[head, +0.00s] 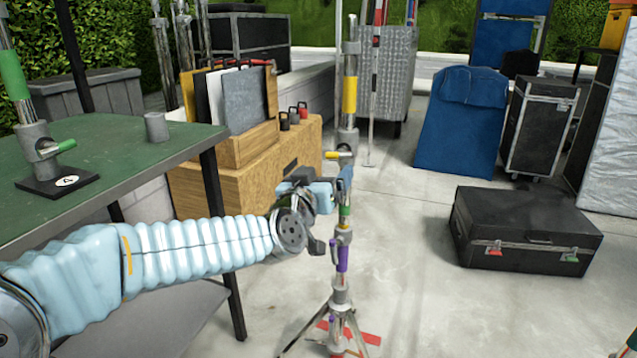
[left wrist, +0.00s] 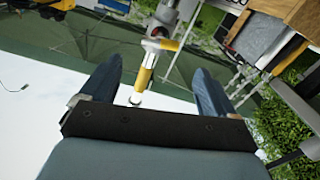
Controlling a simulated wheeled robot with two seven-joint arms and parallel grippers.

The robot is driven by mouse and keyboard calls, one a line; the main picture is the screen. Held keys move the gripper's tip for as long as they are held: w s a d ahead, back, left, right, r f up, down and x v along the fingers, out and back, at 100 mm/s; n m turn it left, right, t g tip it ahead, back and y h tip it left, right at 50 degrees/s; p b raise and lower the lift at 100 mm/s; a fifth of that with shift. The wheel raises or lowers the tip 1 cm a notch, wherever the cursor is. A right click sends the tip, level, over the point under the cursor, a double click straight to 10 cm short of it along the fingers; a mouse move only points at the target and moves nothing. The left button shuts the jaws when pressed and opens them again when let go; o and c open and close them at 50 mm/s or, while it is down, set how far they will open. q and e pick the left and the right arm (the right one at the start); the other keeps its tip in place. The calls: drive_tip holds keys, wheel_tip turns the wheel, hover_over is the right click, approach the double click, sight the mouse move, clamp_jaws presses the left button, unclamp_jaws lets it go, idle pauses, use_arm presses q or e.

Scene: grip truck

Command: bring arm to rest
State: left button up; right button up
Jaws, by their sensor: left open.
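My left arm reaches in from the left in the head view, and its gripper (head: 335,185) is beside the upper part of a metal stand. The stand (head: 342,258) is upright on a tripod base, with purple, green and yellow bands. In the left wrist view the gripper (left wrist: 155,85) has its two blue fingers wide apart. A pole with a yellow band and a yellow-tipped handle (left wrist: 145,80) shows between and beyond the fingers. I cannot tell whether the fingers touch it. My right gripper is not in view.
A green-topped table (head: 120,150) stands at the left, carrying a metal post on a black base marked A (head: 57,184) and a small grey cylinder (head: 156,127). A wooden crate (head: 245,170) stands behind. A black case (head: 525,230) lies at right.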

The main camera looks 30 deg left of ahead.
use_arm(q)
drive_tip(key=v, duration=0.2)
drive_tip(key=shift+s+d, duration=0.1)
drive_tip(key=shift+s, duration=0.3)
drive_tip(key=w+d+f+m+g+h, duration=0.1)
drive_tip(key=d+f+g+h, duration=0.2)
drive_tip(key=f, duration=0.8)
drive_tip(key=w+d+f+g+h+p, duration=0.1)
drive_tip(key=d+f+g, duration=0.3)
drive_tip(key=f, duration=0.8)
drive_tip(key=w+d+f+m+g+h, duration=0.15)
drive_tip(key=d+f, duration=0.35)
drive_tip(key=f, duration=0.6)
drive_tip(key=s+d+f+g+h, duration=0.1)
drive_tip(key=s+d+f+g, duration=0.3)
drive_tip(key=s+f, duration=0.5)
drive_tip(key=s+d+f+g+h, duration=0.2)
drive_tip(key=s+d+f+g, duration=0.2)
drive_tip(key=s+f, duration=0.6)
drive_tip(key=d+f, duration=0.1)
drive_tip(key=d, duration=0.1)
drive_tip(key=shift+d+f+p, duration=0.25)
drive_tip(key=shift+d+p, duration=0.05)
drive_tip(key=shift+p, duration=0.05)
drive_tip(key=shift+s+m, duration=0.15)
drive_tip(key=shift+m, duration=0.1)
